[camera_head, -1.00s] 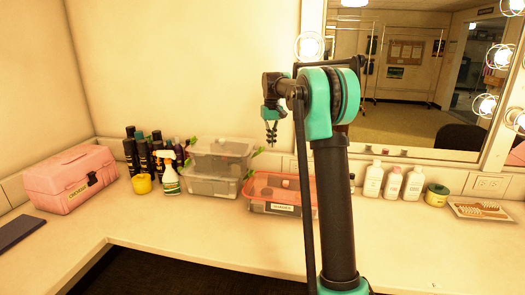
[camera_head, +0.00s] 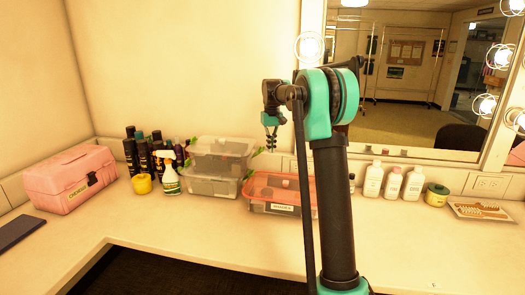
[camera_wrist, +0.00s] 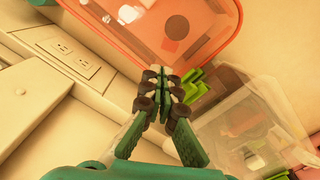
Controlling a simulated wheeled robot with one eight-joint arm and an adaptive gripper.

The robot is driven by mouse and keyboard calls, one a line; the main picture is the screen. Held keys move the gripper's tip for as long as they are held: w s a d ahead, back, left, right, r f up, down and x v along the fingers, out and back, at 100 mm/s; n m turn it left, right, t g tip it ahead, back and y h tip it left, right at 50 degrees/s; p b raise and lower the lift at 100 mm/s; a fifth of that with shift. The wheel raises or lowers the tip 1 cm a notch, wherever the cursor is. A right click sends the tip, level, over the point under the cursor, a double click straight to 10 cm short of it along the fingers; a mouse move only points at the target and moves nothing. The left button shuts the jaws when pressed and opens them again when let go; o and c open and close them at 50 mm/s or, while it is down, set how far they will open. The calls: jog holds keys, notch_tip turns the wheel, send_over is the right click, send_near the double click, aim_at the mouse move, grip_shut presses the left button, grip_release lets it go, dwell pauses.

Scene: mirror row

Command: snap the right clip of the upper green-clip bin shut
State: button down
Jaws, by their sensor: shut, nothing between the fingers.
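The upper green-clip bin (camera_head: 222,147) is clear and sits on a similar clear bin (camera_head: 208,187) on the counter. Its right green clip (camera_head: 257,152) juts out from the right side in the head view. In the wrist view green clip parts (camera_wrist: 194,86) show just right of my fingertips, beside a clear bin corner (camera_wrist: 255,110). Which clip each part belongs to is hard to tell. My gripper (camera_head: 272,149) is shut and empty, pointing down, just right of the upper bin. It also shows in the wrist view (camera_wrist: 165,76). I cannot tell whether it touches the clip.
A red-lidded bin (camera_head: 264,194) stands close by on the right, below my gripper. A spray bottle (camera_head: 170,179), a yellow jar (camera_head: 142,184) and dark bottles (camera_head: 131,156) stand left. The wall and mirror (camera_head: 410,75) are behind. The front counter is clear.

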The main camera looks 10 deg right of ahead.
jog(key=shift+f, duration=0.45)
jog(key=shift+a, duration=0.1)
jog(key=shift+w+a+r, duration=0.35)
jog(key=shift+w+a, duration=0.05)
jog(key=shift+a, duration=0.75)
jog(key=shift+w+a+r, duration=0.3)
jog(key=shift+w+a, duration=0.15)
jog(key=shift+a, duration=0.75)
jog(key=shift+w+a+r, duration=0.35)
jog(key=shift+w+a, duration=0.05)
jog(key=shift+a, duration=0.75)
jog(key=shift+s+d+r, duration=0.1)
jog(key=shift+d+r, duration=0.05)
jog(key=shift+r, duration=0.8)
jog(key=shift+s+d+r, duration=0.1)
jog(key=shift+d+r, duration=0.05)
jog(key=shift+r, duration=0.85)
jog(key=shift+d+r, duration=0.15)
jog(key=shift+r, duration=0.8)
